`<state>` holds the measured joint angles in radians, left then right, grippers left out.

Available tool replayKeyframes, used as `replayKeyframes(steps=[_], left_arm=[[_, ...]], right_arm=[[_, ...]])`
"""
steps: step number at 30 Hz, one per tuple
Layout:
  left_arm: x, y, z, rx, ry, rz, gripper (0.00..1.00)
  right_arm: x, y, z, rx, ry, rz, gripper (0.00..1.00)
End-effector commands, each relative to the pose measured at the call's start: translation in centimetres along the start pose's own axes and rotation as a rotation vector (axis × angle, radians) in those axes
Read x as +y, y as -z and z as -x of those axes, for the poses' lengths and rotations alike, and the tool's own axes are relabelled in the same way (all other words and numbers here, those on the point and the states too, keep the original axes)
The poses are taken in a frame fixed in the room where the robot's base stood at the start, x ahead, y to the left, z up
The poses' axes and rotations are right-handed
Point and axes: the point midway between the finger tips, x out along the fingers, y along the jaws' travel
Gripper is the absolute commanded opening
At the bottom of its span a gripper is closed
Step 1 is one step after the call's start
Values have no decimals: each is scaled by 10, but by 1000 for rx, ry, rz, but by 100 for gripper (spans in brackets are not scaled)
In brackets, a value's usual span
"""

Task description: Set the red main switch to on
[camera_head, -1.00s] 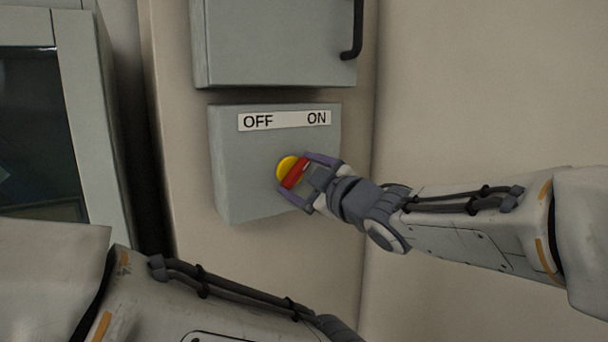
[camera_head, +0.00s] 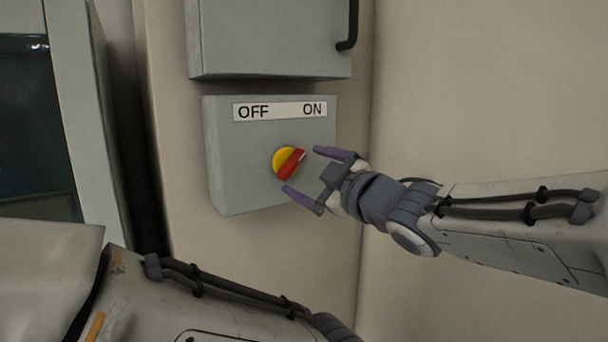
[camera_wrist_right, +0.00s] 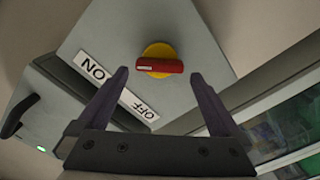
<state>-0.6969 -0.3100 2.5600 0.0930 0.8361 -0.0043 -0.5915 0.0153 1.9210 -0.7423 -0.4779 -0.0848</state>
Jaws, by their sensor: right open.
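The red main switch (camera_head: 290,164) is a red bar handle on a yellow disc (camera_head: 281,158), on the front of a grey box. Its handle is tilted, upper end to the right, pointing toward the ON side of the OFF/ON label (camera_head: 280,111). In the right wrist view the red handle (camera_wrist_right: 160,66) lies ahead of the fingertips. My right gripper (camera_head: 302,171) is open and empty, a little to the right of the switch and apart from it. My left arm shows at the lower left; its gripper is out of view.
The grey switch box (camera_head: 235,180) hangs on a beige wall panel. A grey cabinet (camera_head: 270,40) with a black handle (camera_head: 350,25) is right above it. A grey-framed dark window (camera_head: 35,120) stands at the left. The wall to the right is bare.

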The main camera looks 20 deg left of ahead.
Motion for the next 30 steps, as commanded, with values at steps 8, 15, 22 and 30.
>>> replayKeyframes(steps=[8,15,22,30], left_arm=[[-1,-1,-13,0,0,2,0],[-1,-1,-14,0,0,3,0],[-1,-1,-14,0,0,3,0],[-2,-2,-32,0,0,3,0]], right_arm=[[0,-1,51,-2,-3,-1,100],[0,-1,64,-1,0,-1,100],[0,-1,64,-2,0,-2,100],[-40,-80,82,-275,-15,-180,100]])
